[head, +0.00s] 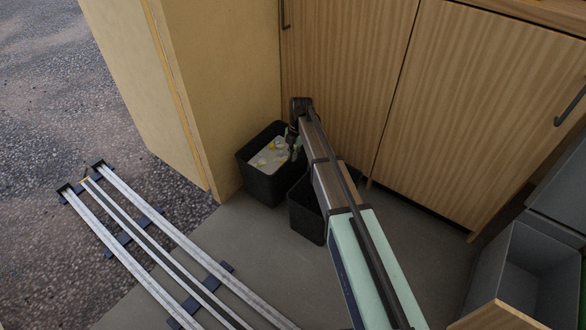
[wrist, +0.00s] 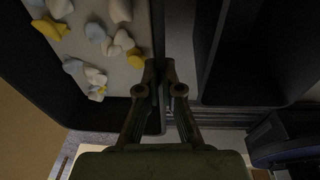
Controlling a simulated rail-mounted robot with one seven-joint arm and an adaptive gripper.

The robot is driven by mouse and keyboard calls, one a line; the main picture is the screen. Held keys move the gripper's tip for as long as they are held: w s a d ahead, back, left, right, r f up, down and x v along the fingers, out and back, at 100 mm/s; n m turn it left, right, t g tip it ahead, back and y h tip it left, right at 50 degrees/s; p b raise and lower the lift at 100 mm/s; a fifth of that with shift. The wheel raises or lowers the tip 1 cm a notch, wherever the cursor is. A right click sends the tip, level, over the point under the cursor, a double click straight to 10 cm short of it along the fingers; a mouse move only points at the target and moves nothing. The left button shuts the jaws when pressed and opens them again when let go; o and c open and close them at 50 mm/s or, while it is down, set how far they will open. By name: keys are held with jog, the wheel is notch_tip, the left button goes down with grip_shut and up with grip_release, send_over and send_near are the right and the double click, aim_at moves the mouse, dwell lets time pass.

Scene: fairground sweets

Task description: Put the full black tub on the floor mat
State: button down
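The full black tub (head: 268,184) stands on the floor in the corner between the yellowish panel and the wooden cabinet. Pale filling with white, yellow and grey-blue lumps shows in it, also in the wrist view (wrist: 98,78). My gripper (head: 294,143) is at its right side. In the wrist view my gripper's fingertips (wrist: 160,70) are close together, one on each side of the tub's right wall, and look shut on it. A second black tub (head: 306,216), with no contents visible, stands just right, partly behind my arm. I cannot make out a separate floor mat.
The cabinet doors (head: 345,80) rise close behind the tubs, and the yellowish panel (head: 220,85) is close on the left. Metal rails (head: 160,245) run along the front left. A grey open bin (head: 525,265) is at the right. Grey floor (head: 255,250) in front is clear.

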aim_at(292, 168)
jog(key=shift+f+b, duration=1.15)
jog(key=shift+f, duration=1.9)
jog(key=c, duration=1.3)
grip_release()
jog(key=shift+f, duration=0.1)
